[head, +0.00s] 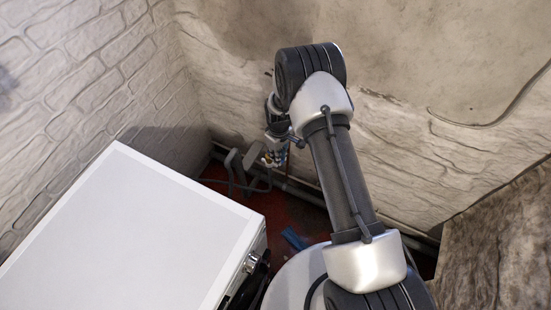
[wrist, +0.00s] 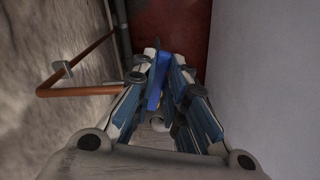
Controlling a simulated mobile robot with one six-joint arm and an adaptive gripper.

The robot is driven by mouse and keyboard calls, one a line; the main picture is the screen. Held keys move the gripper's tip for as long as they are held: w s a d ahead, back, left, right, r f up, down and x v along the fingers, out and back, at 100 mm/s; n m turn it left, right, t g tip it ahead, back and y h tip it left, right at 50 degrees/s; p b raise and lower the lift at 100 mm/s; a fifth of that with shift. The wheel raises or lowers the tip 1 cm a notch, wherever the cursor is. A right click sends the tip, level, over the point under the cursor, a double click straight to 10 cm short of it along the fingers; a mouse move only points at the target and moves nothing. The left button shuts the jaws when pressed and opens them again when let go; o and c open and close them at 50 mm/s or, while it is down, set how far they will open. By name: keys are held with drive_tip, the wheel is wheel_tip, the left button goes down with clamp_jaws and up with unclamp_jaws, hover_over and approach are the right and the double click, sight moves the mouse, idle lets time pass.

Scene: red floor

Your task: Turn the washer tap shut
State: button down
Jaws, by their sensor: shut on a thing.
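My gripper (wrist: 157,72) is shut on the blue tap handle (wrist: 155,88) in the wrist view. The handle is a narrow blue lever that stands between the two fingers, and its lower part and the tap body are largely hidden by the fingers. In the head view my gripper (head: 273,158) reaches down by the back wall, beyond the far corner of the white washer (head: 125,235). The tap cannot be made out there behind the gripper.
A copper pipe (wrist: 84,91) with a grey clip runs along the wall, left of the gripper. A grey hose (head: 238,184) hangs by the back wall. A blue object (head: 294,239) lies on the red floor beside the washer. A stone-textured block (head: 497,240) stands at right.

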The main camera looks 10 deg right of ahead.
drive_tip(key=shift+w+d+n+b, duration=0.25)
drive_tip(key=shift+w+n+b, duration=0.05)
drive_tip(key=shift+n, duration=0.5)
drive_tip(key=shift+w+d+n+b, duration=0.25)
drive_tip(key=shift+n, duration=0.55)
drive_tip(key=c, duration=1.6)
unclamp_jaws()
wheel_tip(320, 180, up, 12)
drive_tip(key=shift+r, duration=0.1)
